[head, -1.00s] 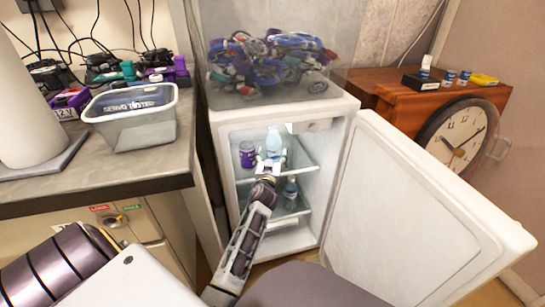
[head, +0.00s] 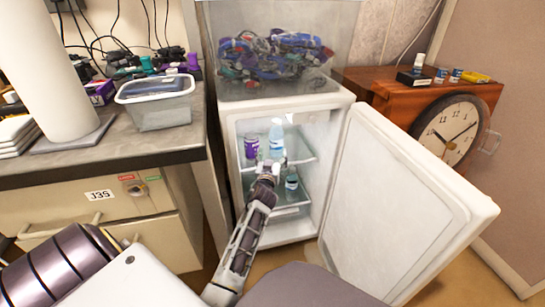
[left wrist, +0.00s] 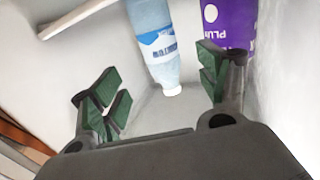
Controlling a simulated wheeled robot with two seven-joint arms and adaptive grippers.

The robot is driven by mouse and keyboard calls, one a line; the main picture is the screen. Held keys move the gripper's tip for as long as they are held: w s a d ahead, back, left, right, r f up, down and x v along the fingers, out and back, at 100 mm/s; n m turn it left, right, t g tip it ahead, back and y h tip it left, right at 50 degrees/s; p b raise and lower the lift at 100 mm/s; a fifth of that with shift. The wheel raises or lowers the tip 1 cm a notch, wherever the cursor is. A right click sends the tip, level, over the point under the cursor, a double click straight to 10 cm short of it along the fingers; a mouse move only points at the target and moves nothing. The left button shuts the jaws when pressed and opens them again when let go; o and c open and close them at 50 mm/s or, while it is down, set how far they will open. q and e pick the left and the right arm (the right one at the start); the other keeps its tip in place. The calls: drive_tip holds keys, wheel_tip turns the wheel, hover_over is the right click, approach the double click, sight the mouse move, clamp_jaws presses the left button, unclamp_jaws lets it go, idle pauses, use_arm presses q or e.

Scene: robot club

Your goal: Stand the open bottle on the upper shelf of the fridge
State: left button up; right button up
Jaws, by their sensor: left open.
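A clear bottle with a blue-and-white label (head: 276,138) stands upright on the upper glass shelf (head: 305,155) of the open fridge (head: 229,130). The same bottle (left wrist: 155,40) shows in the left wrist view, its narrow white end towards my gripper; I cannot tell whether that is a cap or the open mouth. My left gripper (head: 269,165) is at the front of the shelf, just before the bottle. In the wrist view its green-padded fingers (left wrist: 160,92) are apart, with nothing between them. My right gripper is out of view.
A purple can (head: 251,147) stands left of the bottle; it also shows in the wrist view (left wrist: 228,22). Another bottle (head: 291,182) is on the lower level. The fridge door (head: 395,205) is wide open at the right. A counter (head: 95,150) is at the left.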

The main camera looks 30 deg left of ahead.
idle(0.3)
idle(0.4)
use_arm(q)
drive_tip(key=s+d+f+m+g+h, duration=0.55)
drive_tip(key=s+d+f+h, duration=0.35)
drive_tip(key=s+d+f, duration=1.2)
drive_tip(key=s+d+f+m+g+h, duration=0.1)
drive_tip(key=s+d+g+h, duration=0.2)
drive_tip(key=s+d, duration=0.6)
drive_tip(key=shift+s+d+f+g+h, duration=0.35)
drive_tip(key=shift+s+g, duration=0.2)
drive_tip(key=shift+s, duration=0.7)
drive_tip(key=shift+s+f, duration=0.1)
drive_tip(key=shift+s, duration=0.05)
